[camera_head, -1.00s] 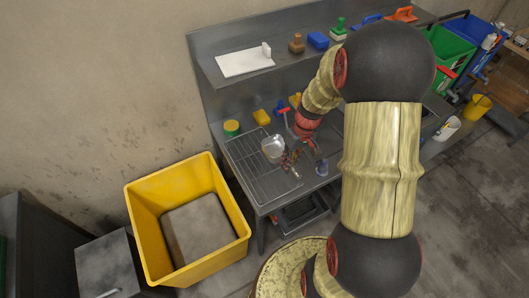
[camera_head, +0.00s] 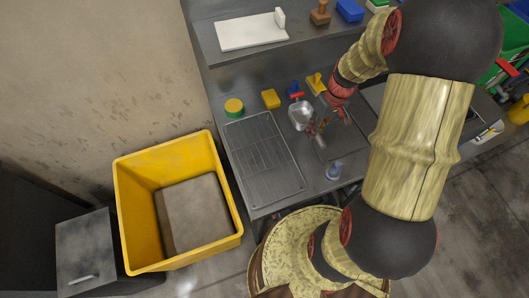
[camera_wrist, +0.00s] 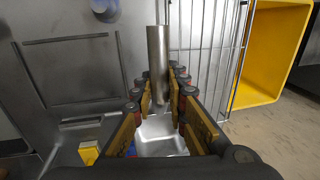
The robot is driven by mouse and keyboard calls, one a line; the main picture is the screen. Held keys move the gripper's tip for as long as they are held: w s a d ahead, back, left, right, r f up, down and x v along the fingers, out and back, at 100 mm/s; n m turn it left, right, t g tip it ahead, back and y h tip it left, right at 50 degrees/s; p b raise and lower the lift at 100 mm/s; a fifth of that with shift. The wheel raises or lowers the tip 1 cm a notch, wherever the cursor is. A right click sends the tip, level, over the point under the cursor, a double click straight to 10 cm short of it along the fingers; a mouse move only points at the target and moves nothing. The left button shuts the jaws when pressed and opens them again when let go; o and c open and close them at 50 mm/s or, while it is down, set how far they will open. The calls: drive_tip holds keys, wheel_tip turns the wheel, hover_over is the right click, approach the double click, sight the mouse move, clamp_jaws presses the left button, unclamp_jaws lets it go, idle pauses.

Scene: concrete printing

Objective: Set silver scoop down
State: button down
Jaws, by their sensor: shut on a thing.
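The silver scoop (camera_head: 301,117) shows its pan just off the upper right edge of the wire drying rack (camera_head: 262,160) in the head view. My gripper (camera_head: 317,132) is shut on it. In the wrist view my gripper (camera_wrist: 162,96) has its fingers either side of the scoop's round metal handle (camera_wrist: 158,55); the pan (camera_wrist: 162,140) lies beyond them. The scoop appears above the metal counter (camera_head: 240,190); whether any part touches it cannot be told. My arm covers part of the counter on the right.
A yellow-green round sponge (camera_head: 234,107), a yellow block (camera_head: 270,98), and blue-red and yellow tools stand along the back. A blue-white item (camera_head: 333,171) stands near the front edge. A yellow bin (camera_head: 130,215) is at left. The rack is empty.

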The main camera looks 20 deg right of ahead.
drive_tip(key=w+a+f, duration=0.2)
drive_tip(key=a+f, duration=0.1)
drive_tip(key=w+a+f, duration=0.2)
drive_tip(key=a+f, duration=0.1)
drive_tip(key=a, duration=0.1)
drive_tip(key=w+a+f+b, duration=0.1)
drive_tip(key=w+a+f, duration=0.1)
drive_tip(key=a+f, duration=0.1)
drive_tip(key=shift+w+a+f, duration=0.1)
drive_tip(key=shift+w+a, duration=0.25)
drive_tip(key=shift+a, duration=0.35)
drive_tip(key=shift+w+a+f, duration=0.1)
drive_tip(key=shift+a+f, duration=0.2)
drive_tip(key=shift+f, duration=0.2)
drive_tip(key=shift+w+f+b, duration=0.1)
drive_tip(key=shift+f+b, duration=0.2)
drive_tip(key=shift+f, duration=1.2)
drive_tip(key=shift+f, duration=0.15)
drive_tip(key=c, duration=1.8)
unclamp_jaws()
drive_tip(key=shift+o, duration=0.2)
